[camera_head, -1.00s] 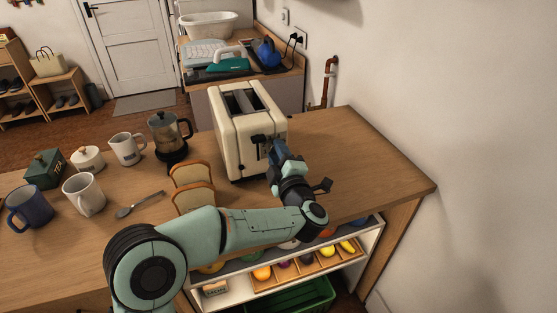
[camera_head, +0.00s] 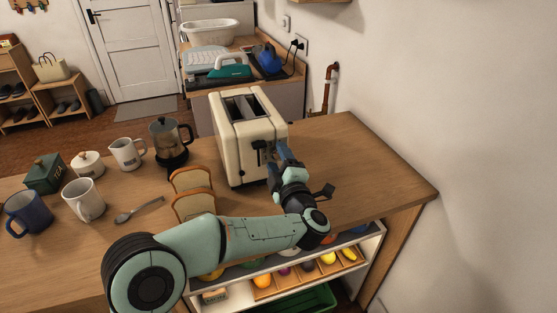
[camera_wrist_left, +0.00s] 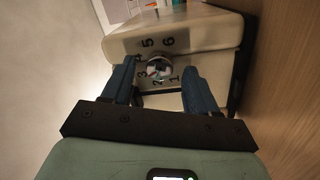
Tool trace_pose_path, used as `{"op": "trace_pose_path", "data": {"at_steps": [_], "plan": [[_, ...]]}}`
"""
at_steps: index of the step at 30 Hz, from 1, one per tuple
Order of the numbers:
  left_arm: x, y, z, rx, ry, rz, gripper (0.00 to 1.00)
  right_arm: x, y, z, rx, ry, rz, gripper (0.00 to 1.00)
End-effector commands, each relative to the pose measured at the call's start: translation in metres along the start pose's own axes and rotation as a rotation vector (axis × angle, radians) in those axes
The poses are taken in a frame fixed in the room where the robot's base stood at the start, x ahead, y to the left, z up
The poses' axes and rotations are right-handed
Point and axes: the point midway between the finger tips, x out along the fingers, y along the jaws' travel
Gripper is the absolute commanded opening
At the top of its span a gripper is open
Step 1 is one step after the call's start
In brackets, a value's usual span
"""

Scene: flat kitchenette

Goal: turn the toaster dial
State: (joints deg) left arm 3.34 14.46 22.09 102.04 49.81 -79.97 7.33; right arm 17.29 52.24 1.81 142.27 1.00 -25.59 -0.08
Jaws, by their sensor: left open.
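The cream toaster (camera_head: 238,140) stands upright on the wooden counter in the head view, with two slots on top and a dark lever on its front. In the left wrist view the toaster (camera_wrist_left: 205,32) fills the upper middle, and its round metallic dial (camera_wrist_left: 159,69) shows with numbers around it. My left gripper (camera_head: 274,150) is at the toaster's front face. In the wrist view the left gripper's blue fingers (camera_wrist_left: 162,85) are open, one on each side of the dial, with gaps between them and it. The dial is hidden in the head view. My right gripper is not in view.
Bread slices (camera_head: 194,195) stand left of my forearm. A coffee press (camera_head: 170,145), mugs (camera_head: 84,200) and a spoon (camera_head: 138,211) are further left. Fruit sits on a shelf (camera_head: 305,272) below. The counter right of the toaster (camera_head: 345,160) is clear.

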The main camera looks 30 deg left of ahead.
Motion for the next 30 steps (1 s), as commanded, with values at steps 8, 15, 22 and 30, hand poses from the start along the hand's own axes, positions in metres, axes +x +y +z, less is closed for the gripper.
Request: {"op": "trace_pose_path", "data": {"at_steps": [8,15,22,30], "plan": [[-0.045,0.001,0.001,0.0,-0.007,0.003,0.59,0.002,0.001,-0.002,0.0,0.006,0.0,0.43],[-0.099,0.001,0.001,-0.001,-0.005,0.002,0.59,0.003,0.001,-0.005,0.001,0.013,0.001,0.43],[-0.127,0.0,0.001,-0.001,-0.003,0.0,0.59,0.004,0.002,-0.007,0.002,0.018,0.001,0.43],[-0.133,0.0,0.0,0.0,0.0,0.0,0.59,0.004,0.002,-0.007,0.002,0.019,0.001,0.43]]}}
